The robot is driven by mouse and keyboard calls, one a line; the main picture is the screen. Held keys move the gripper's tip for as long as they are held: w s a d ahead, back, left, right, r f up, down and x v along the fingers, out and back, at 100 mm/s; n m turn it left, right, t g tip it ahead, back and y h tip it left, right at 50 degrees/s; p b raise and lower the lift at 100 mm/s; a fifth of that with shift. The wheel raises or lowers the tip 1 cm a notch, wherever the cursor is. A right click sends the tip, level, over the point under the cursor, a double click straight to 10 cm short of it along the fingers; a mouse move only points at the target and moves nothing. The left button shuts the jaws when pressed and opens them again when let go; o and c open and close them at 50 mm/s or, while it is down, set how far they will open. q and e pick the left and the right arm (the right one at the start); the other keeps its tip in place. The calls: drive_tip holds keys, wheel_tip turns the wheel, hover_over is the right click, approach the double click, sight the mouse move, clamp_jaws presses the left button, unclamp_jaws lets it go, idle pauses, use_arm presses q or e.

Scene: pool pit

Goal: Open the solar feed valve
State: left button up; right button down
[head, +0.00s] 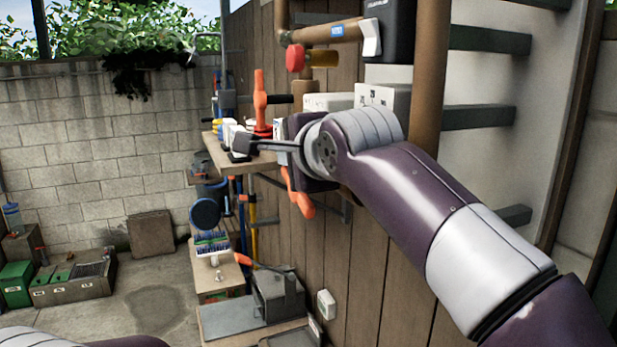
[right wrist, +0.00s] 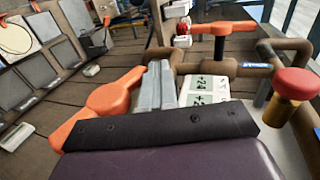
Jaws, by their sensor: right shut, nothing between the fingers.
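Several valve handles show, and I cannot read which is the solar feed valve. An orange T-handle (head: 260,98) stands upright behind my right gripper (head: 240,146); it also shows in the right wrist view (right wrist: 222,30). An orange lever (head: 298,194) hangs below my right wrist, partly hidden; an orange handle (right wrist: 115,95) lies left of the fingers in the right wrist view. A red knob (head: 296,58) on a brass body sits above, at the right in the wrist view (right wrist: 297,82). My right gripper is shut and empty, its grey fingers (right wrist: 158,88) together. My left gripper is out of view.
Copper-brown pipes (head: 429,70) and a black box (head: 389,28) are on the wooden wall close to my right arm. A shelf (head: 255,150) with small items is beneath the gripper. A lower bench (head: 225,318) holds tools. Open floor (head: 160,290) lies left.

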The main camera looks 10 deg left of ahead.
idle(0.8)
drive_tip(key=s+b, duration=0.1)
drive_tip(key=s+d+b, duration=0.2)
drive_tip(key=b, duration=0.1)
drive_tip(key=shift+s+d+f, duration=0.1)
drive_tip(key=shift+s+f, duration=0.05)
drive_tip(key=shift+f, duration=0.1)
drive_tip(key=s+d+b, duration=0.4)
drive_tip(key=s+d, duration=0.1)
drive_tip(key=s, duration=0.2)
drive_tip(key=shift+s+r, duration=0.3)
drive_tip(key=shift+r, duration=0.15)
drive_tip(key=shift+d, duration=0.1)
